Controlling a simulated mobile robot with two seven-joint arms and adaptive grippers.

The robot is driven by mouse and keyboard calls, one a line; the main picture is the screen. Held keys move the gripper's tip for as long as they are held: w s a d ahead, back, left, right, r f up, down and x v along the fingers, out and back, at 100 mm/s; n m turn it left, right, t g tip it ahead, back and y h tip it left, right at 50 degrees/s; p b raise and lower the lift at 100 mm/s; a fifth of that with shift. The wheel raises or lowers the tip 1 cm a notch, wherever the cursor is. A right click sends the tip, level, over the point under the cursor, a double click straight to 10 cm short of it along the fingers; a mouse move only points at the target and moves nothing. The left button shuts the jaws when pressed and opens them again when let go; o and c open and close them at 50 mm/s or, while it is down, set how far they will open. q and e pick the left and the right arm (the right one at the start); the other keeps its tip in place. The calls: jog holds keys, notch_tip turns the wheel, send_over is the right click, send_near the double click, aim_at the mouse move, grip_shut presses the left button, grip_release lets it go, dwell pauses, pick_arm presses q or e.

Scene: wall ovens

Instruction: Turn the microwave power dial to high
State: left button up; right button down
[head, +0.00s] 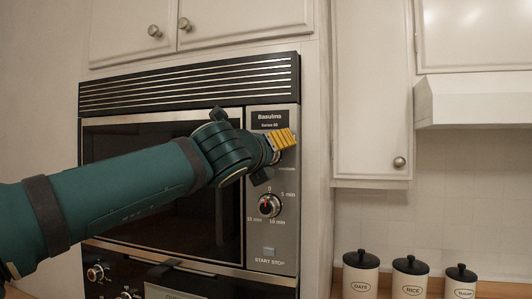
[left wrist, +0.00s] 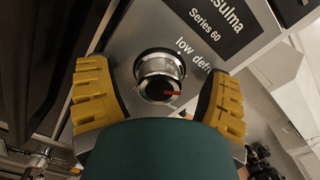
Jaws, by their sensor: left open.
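The microwave (head: 190,88) is built into the wall, with its control panel on the right side. Its power dial (left wrist: 160,76) is a silver knob with a dark face and a red pointer, which points right in the left wrist view. The printed words "low" and the start of "defrost" show beside it. In the head view my gripper mostly covers this dial. My left gripper (head: 284,139) has yellow ridged fingers. It is open, with one finger on each side of the dial and visible gaps between. My right gripper is not in view.
A timer dial (head: 269,205) sits below the power dial, with a start/stop button (head: 269,251) under it. Oven knobs (head: 95,273) are at lower left. Labelled canisters (head: 360,275) stand on the counter at right.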

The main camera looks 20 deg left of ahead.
pick_arm(q)
jog(key=shift+w, duration=0.15)
jog(key=c, duration=1.3)
jog(key=shift+o, duration=0.2)
jog(key=shift+r, duration=0.1)
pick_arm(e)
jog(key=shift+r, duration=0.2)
